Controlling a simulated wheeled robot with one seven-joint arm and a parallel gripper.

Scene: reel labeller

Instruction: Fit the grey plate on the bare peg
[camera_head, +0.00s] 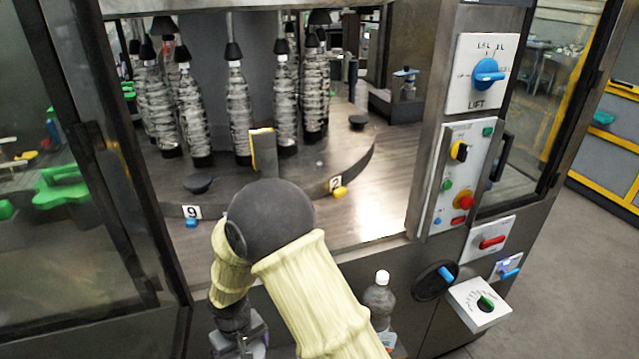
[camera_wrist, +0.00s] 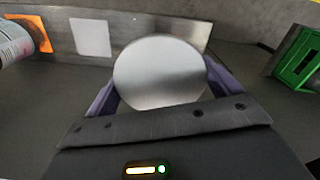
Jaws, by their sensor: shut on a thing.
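In the wrist view, a round, shiny grey plate (camera_wrist: 160,72) sits between the purple-grey fingers of my gripper (camera_wrist: 162,85), which is shut on it. The plate's face is turned toward the camera. In the head view, my gripper (camera_head: 240,343) is at the bottom, left of centre, low in front of the machine and partly cut off by the frame edge. My own arm covers much of that area. I cannot make out the bare peg in either view.
The machine's round table (camera_head: 285,185) carries several clear bottles (camera_head: 238,110). A control panel (camera_head: 461,180) is on the right post. A bottle (camera_head: 379,298) stands right of my arm. In the wrist view are a white square (camera_wrist: 91,37), an orange frame (camera_wrist: 42,36) and a green box (camera_wrist: 298,58).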

